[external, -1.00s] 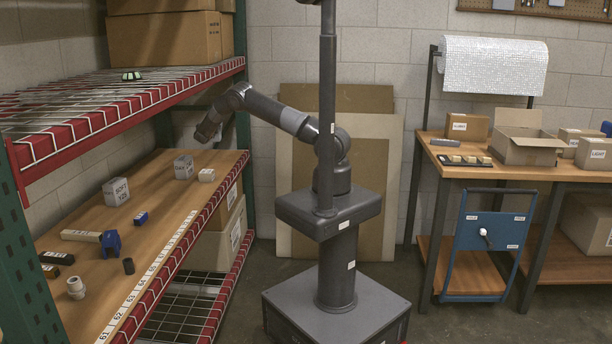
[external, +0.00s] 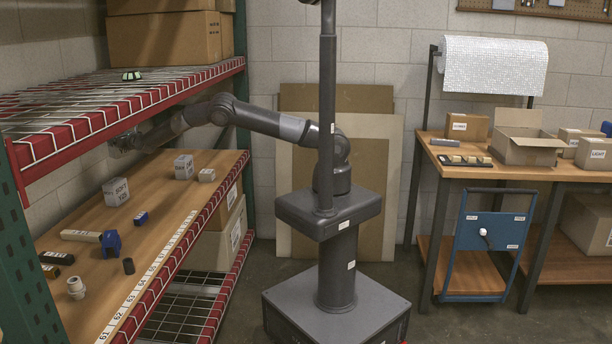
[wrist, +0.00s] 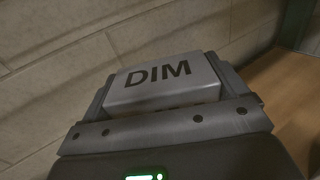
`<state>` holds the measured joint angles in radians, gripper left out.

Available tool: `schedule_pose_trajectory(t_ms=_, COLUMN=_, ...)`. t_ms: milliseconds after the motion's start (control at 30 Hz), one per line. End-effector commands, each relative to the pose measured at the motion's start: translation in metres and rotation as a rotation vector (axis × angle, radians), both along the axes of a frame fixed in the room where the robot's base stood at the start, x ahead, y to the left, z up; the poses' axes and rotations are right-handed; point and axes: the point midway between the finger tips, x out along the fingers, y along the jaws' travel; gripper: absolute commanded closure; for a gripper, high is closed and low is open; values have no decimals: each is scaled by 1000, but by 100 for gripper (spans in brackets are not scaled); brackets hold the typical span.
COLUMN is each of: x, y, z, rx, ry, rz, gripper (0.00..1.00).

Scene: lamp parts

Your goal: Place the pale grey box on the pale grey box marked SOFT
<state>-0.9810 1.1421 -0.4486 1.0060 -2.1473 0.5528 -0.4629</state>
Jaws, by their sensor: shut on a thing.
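My gripper (wrist: 165,90) is shut on a pale grey box (wrist: 165,82) whose upper face reads DIM. In the external view my gripper (external: 122,145) is above the back of the wooden shelf, just under the upper wire shelf, near the block wall. The held box is hard to make out there. The pale grey box marked SOFT (external: 116,192) stands on the wooden shelf below my gripper and apart from it. Another pale grey box with lettering (external: 184,167) stands farther right; its marking is too small to read.
A small whitish block (external: 207,175), a small blue block (external: 141,219), a blue bracket (external: 111,243), a beige bar (external: 81,235) and a dark cylinder (external: 128,266) lie on the shelf. The upper wire shelf (external: 110,95) hangs close overhead. The shelf's middle has bare room.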

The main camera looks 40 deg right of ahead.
Motion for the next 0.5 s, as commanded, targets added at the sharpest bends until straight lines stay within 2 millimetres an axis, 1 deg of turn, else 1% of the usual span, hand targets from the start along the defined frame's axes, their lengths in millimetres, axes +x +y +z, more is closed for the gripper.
schedule_pose_trajectory(t_ms=33, x=-14, y=18, z=-1, rx=0, ry=-1, rz=27, gripper=40)
schedule_pose_trajectory(t_ms=100, x=-30, y=38, z=-3, rx=-1, ry=-1, rz=57, gripper=40)
schedule_pose_trajectory(t_ms=200, x=-46, y=57, z=-5, rx=-2, ry=-2, rz=87, gripper=40)
schedule_pose_trajectory(t_ms=300, x=-55, y=67, z=-7, rx=-1, ry=0, rz=103, gripper=40)
schedule_pose_trajectory(t_ms=367, x=-58, y=70, z=-11, rx=-1, ry=1, rz=108, gripper=40)
schedule_pose_trajectory(t_ms=500, x=-59, y=71, z=-30, rx=-3, ry=0, rz=110, gripper=40)
